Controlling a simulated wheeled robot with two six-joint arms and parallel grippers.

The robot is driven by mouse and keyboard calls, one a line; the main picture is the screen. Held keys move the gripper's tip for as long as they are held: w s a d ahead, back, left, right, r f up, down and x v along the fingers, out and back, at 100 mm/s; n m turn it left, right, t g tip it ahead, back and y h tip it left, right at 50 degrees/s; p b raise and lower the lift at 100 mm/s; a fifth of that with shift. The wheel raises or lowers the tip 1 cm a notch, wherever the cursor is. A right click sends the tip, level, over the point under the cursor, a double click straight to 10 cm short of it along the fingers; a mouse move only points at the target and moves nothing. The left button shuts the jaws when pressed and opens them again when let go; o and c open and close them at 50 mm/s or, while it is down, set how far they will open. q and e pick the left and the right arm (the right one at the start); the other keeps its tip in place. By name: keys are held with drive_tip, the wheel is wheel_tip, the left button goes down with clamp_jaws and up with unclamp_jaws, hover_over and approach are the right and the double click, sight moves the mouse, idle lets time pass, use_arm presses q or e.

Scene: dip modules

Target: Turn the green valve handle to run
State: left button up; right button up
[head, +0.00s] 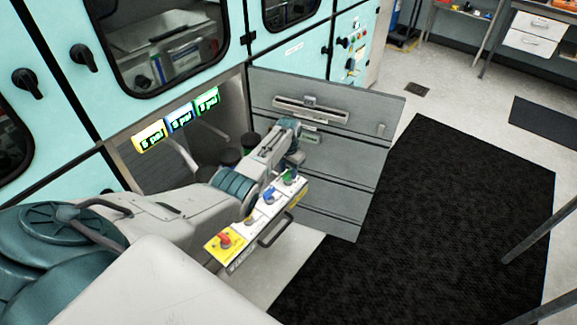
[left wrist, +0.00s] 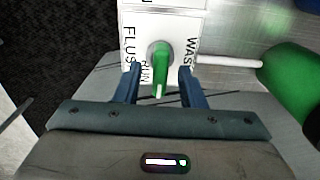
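The green valve handle (left wrist: 160,72) sits on a white label plate (left wrist: 130,20) in the left wrist view. It points down the picture, toward my gripper's palm, with the word RUN close by its left side. FLUSH is printed at the left and a word starting WAS at the right. My left gripper (left wrist: 160,84) is open, with a finger on each side of the handle and a visible gap at both. In the head view the green handle (head: 290,175) is partly hidden by my left gripper (head: 292,160). My right gripper is not in view.
The valve panel (head: 262,222) also carries blue, yellow and red handles and has a dark pull handle (head: 275,230). Yellow, blue and green displays (head: 180,118) glow behind. A grey open door (head: 345,120) stands beside my gripper. A green cylinder (left wrist: 290,85) is at the right in the wrist view.

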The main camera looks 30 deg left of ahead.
sight(288, 171)
use_arm(q)
wheel_tip(288, 171, up, 11)
drive_tip(key=shift+f+b, duration=0.15)
drive_tip(key=shift+b, duration=0.2)
idle(0.5)
